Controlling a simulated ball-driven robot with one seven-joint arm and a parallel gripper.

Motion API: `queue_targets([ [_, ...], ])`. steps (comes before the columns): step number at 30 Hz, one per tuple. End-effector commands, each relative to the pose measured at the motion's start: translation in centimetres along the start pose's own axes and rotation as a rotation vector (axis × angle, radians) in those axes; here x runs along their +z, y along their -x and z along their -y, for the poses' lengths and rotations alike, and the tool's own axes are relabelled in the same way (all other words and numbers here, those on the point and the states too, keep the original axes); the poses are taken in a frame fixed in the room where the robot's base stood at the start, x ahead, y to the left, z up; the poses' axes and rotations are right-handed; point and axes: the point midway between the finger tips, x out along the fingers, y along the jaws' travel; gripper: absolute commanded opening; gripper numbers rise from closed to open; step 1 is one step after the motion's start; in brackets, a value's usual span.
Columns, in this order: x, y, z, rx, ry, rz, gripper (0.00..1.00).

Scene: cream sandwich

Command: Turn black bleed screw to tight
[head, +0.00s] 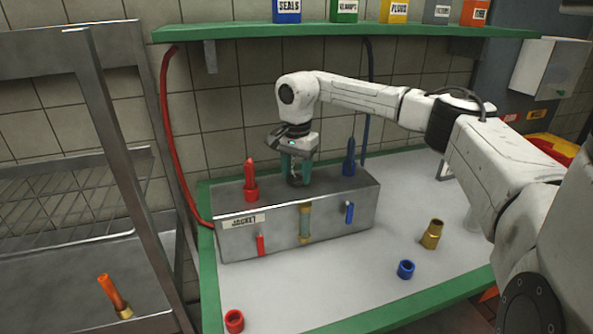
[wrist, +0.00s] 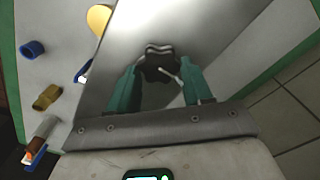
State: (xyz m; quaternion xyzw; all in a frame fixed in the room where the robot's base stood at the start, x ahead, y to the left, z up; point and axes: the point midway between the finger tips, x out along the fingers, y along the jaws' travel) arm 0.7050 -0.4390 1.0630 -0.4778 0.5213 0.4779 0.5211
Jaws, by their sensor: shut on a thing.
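The black bleed screw (wrist: 157,62) is a lobed knob on top of the steel jacket block (head: 345,190). A thin pale pointer sticks out from it toward the lower right in the wrist view. My gripper (head: 296,174) points down onto the top of the block between the red and blue fittings. Its teal fingers stand on either side of the screw, and it is shut on the screw. The wrist view also shows my gripper (wrist: 158,78) around it. In the head view the fingers mostly hide the screw. Any tight marking cannot be read.
A red fitting (head: 250,187) and a blue fitting (head: 349,163) stand upright on the block. A blue cap (head: 406,269), brass fitting (head: 432,234) and red cap (head: 234,321) lie on the bench. A green shelf (head: 350,30) with labelled boxes hangs above. A metal rack stands left.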

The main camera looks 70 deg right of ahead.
Motion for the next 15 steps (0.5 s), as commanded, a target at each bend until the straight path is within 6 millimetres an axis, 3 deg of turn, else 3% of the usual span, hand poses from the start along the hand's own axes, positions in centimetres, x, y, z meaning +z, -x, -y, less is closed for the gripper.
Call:
queue_targets([
  [8, -0.04, 0.05, -0.05, 0.000, -0.099, 0.000, 0.19],
  [15, -0.05, 0.10, -0.16, 0.000, -0.292, -0.001, 0.19],
])
